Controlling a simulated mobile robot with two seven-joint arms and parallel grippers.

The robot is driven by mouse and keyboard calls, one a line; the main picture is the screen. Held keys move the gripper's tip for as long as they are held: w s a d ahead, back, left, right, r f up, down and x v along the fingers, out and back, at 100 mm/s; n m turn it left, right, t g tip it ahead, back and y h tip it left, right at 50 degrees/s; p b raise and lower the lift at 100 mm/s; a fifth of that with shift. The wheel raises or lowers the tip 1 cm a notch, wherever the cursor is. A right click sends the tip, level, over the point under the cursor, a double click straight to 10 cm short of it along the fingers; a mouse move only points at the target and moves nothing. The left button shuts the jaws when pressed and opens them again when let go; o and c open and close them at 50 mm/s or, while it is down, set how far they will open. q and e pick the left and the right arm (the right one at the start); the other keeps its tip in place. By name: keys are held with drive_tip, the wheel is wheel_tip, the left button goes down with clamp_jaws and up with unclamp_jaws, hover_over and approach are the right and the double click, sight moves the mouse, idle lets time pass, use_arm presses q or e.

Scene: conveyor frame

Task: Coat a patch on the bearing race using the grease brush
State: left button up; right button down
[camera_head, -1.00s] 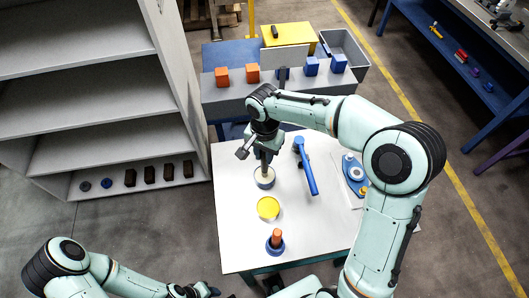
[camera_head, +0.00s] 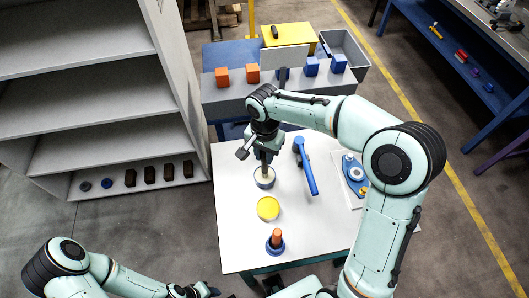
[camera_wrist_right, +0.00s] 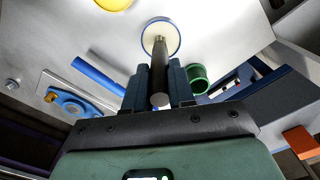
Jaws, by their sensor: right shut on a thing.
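My right gripper (camera_head: 265,158) is shut on the grease brush, above the left part of the white table. In the right wrist view the brush handle (camera_wrist_right: 159,75) stands between the two dark fingers (camera_wrist_right: 159,90). The brush points down at a pale round dish with a blue rim (camera_head: 265,183), also seen in the wrist view (camera_wrist_right: 173,36). Its tip overlaps the pale surface; contact is hard to tell. A blue bearing housing with a pale ring (camera_head: 355,172), likely the bearing race, lies on a plate at the right. My left gripper (camera_head: 203,291) is low at the bottom edge.
A green ring-shaped cup (camera_wrist_right: 199,79) shows in the wrist view. Orange and blue blocks stand behind the table.

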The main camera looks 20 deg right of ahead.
drive_tip(key=shift+w+r+p, duration=0.15)
drive_tip(key=shift+r+p, duration=1.4)
drive_tip(key=shift+r, duration=1.9)
use_arm(q)
drive_tip(key=w+r, duration=0.1)
drive_tip(key=r, duration=0.1)
drive_tip(key=w+r, duration=0.2)
drive_tip(key=shift+w+r, duration=0.15)
drive_tip(key=shift+w, duration=0.15)
